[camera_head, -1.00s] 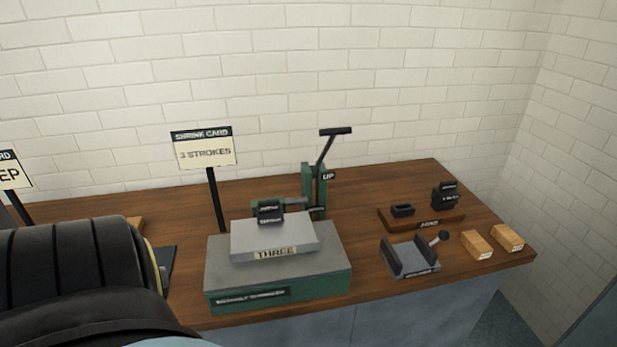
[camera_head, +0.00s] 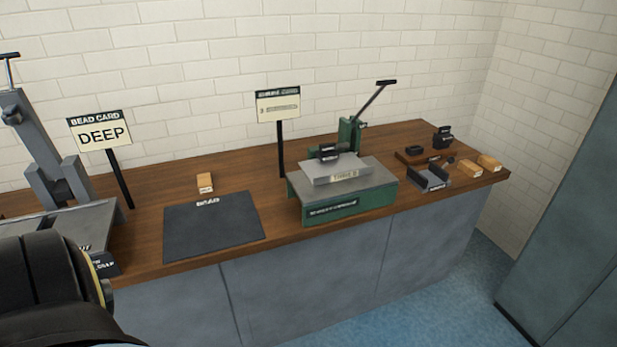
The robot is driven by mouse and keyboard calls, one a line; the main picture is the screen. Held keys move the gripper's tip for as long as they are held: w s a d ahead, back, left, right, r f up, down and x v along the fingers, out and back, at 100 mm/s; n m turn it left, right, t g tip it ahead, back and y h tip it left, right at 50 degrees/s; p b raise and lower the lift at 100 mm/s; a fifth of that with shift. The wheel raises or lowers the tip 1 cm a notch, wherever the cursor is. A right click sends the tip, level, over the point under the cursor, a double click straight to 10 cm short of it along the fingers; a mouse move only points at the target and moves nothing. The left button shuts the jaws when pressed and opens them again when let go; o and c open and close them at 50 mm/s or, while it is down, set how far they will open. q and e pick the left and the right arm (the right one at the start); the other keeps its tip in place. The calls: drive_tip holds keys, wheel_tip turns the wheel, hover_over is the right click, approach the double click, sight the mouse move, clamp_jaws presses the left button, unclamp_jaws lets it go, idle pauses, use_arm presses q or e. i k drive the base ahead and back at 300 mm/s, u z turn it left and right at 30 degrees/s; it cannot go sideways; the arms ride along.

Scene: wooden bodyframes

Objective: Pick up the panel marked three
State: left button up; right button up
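The panel marked three (camera_head: 362,171) is a flat light-grey plate with a label on its front edge. It lies on top of the green and grey shrinker machine (camera_head: 372,202) on the bench, under the machine's dark jaw (camera_head: 329,153). A black and dark-grey part of my own body fills the lower left corner. Neither of my grippers shows in the view, so what they hold is hidden.
The wooden bench (camera_head: 158,246) runs along a white brick wall. A dark mat (camera_head: 210,228) and a small wooden block (camera_head: 205,183) lie left of the machine. A DEEP card (camera_head: 101,135) stands farther left. Blue floor (camera_head: 440,290) is open in front; a grey cabinet (camera_head: 570,220) stands right.

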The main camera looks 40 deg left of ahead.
sight(349, 165)
drive_tip(key=u, duration=0.05)
drive_tip(key=k, duration=0.05)
drive_tip(key=u, duration=1.35)
